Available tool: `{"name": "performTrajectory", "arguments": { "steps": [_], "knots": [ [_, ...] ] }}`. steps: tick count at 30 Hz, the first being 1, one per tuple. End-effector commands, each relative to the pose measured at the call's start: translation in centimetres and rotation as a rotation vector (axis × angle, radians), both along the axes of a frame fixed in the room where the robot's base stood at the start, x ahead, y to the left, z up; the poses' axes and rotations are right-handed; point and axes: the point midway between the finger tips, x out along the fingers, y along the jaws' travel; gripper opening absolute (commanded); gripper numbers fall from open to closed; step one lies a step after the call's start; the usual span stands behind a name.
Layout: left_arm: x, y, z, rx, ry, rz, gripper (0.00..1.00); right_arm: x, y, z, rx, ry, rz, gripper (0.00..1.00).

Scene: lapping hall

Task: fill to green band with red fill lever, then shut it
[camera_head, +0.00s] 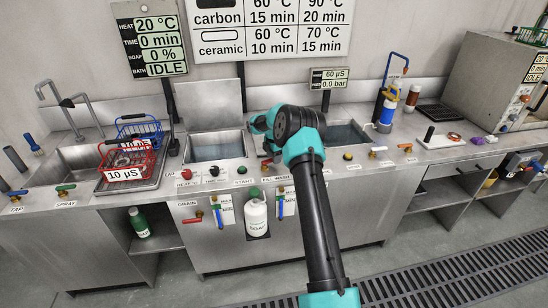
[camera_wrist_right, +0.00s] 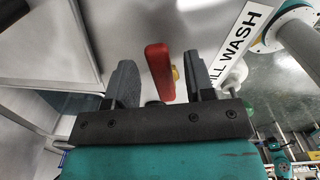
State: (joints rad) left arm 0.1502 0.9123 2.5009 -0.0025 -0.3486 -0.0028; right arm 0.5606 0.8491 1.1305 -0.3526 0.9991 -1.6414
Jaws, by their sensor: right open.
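My right gripper (camera_wrist_right: 160,70) is open in the right wrist view, with one finger on each side of the red fill lever (camera_wrist_right: 159,72). A gap shows between the lever and each finger. The FILL WASH label (camera_wrist_right: 235,45) is beside it. In the head view my right arm reaches over the counter and its wrist hides most of the lever and the gripper. The wash basin (camera_head: 218,145) stands just left of the wrist. I cannot make out a green band in it. My left gripper is not in view.
A red drain lever (camera_head: 191,219) and a white soap bottle (camera_head: 256,214) are on the cabinet front below. A red wire basket (camera_head: 127,160) stands on the left drainer. Several knobs line the counter's front edge. A second basin (camera_head: 346,134) lies right of my wrist.

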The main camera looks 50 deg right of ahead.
Motion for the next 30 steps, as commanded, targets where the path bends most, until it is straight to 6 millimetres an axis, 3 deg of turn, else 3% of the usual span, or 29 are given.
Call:
{"name": "performTrajectory", "arguments": {
  "steps": [5,11,30],
  "knots": [
    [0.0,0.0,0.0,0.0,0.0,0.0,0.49,0.0,0.0,0.2,0.0,0.0,0.0,0.49],
    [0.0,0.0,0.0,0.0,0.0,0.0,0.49,0.0,0.0,2.1,-0.002,-0.002,0.0,0.49],
    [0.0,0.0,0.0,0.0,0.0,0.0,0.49,0.0,0.0,14.0,-0.001,-0.002,0.0,0.49]
  ]
}}
